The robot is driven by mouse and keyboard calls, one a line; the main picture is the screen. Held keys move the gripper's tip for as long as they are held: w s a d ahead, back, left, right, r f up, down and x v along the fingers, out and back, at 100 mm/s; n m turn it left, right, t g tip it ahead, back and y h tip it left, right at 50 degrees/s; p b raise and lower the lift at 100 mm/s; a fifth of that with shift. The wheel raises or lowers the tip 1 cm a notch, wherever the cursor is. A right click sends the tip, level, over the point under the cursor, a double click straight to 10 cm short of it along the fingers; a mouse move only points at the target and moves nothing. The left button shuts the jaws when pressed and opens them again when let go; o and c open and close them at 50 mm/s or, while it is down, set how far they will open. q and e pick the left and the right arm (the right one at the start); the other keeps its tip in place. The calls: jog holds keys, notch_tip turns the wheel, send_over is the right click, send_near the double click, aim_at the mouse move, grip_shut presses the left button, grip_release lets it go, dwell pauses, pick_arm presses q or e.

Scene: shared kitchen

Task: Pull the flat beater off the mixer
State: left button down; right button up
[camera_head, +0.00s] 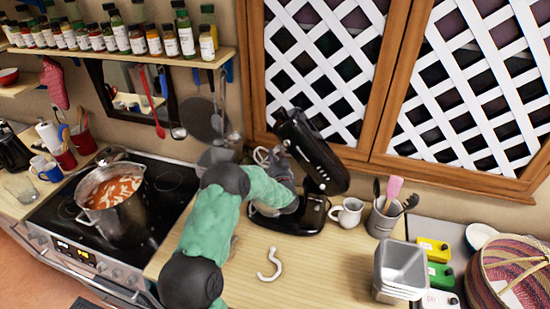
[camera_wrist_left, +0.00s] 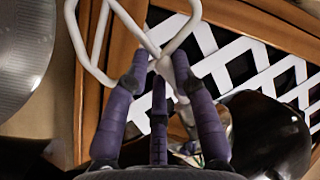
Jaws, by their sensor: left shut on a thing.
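The black mixer (camera_head: 313,152) stands on the counter with its head tilted up; its dark body also shows at the right of the left wrist view (camera_wrist_left: 272,138). The flat beater (camera_head: 262,156) is a white open frame at the mixer's left side. My left gripper (camera_head: 278,168) reaches in beside the mixer. In the left wrist view its purple fingers (camera_wrist_left: 160,72) are closed on the narrow part of the white beater (camera_wrist_left: 135,38), whose loops stick out beyond the fingertips. I cannot tell whether the beater touches the mixer. My right gripper is out of view.
A white hook (camera_head: 270,265) lies on the counter in front. A small white jug (camera_head: 347,213) and a utensil crock (camera_head: 382,219) stand right of the mixer, with metal tins (camera_head: 400,268) nearer. A steaming pot (camera_head: 112,205) is on the stove at left. Pans hang behind.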

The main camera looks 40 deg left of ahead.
pick_arm(q)
jog(key=shift+a+f, duration=0.1)
jog(key=shift+f, duration=0.1)
jog(key=shift+s+a+f+b, duration=0.1)
jog(key=shift+a+f+b, duration=0.25)
jog(key=shift+b, duration=0.25)
jog(key=s+d+r+p, duration=0.1)
jog(key=s+d+r, duration=0.1)
jog(key=s, duration=1.3)
jog(key=shift+d+p, duration=0.35)
jog(key=shift+p, duration=0.05)
dwell(0.7)
